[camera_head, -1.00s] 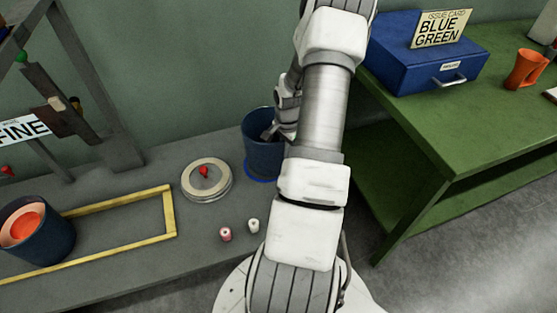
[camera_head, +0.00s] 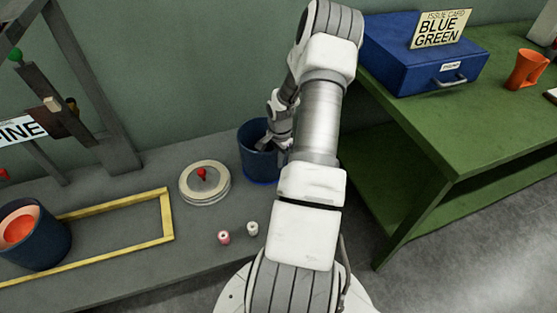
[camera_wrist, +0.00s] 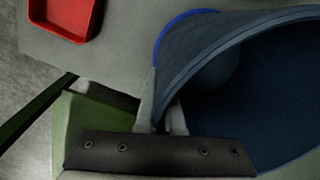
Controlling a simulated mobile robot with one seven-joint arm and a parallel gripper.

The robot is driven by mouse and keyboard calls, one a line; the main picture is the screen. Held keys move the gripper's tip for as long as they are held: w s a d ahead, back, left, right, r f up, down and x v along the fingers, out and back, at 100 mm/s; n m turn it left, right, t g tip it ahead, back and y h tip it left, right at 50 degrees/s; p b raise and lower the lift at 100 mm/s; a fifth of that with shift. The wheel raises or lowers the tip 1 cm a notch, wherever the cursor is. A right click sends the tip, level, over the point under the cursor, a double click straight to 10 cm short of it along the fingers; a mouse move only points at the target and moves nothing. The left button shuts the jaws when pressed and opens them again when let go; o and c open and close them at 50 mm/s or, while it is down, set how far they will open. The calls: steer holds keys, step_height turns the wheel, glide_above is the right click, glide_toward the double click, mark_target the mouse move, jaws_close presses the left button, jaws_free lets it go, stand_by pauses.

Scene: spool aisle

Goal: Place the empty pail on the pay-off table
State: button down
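The blue pail (camera_head: 256,163) is upright over a bright blue ring on the grey table (camera_head: 130,212), against the back wall. The ring shows at its lower front edge, and I cannot tell whether the pail touches the table. My gripper (camera_head: 268,146) is at its right side, partly hidden by my arm. In the wrist view, my gripper's fingers (camera_wrist: 162,118) are on either side of the wall of the pail (camera_wrist: 212,58), close against it. The part of its dark inside that shows looks empty. The ring (camera_wrist: 180,24) curves beside the pail.
A round tin with a red knob (camera_head: 204,183) stands left of the pail. Two small spools (camera_head: 238,233) are in front. A yellow frame (camera_head: 110,205) and another blue pail (camera_head: 35,245) lie further left. A green table (camera_head: 480,120) stands right. A red tray (camera_wrist: 66,14) shows in the wrist view.

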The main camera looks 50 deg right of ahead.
steer(key=c, duration=1)
jaws_free()
steer(key=shift+c, duration=0.2)
step_height(320, 180, up, 12)
steer(key=p, duration=0.2)
steer(key=shift+s+r+p, duration=0.15)
steer(key=shift+s+p, duration=0.1)
steer(key=shift+p, duration=0.15)
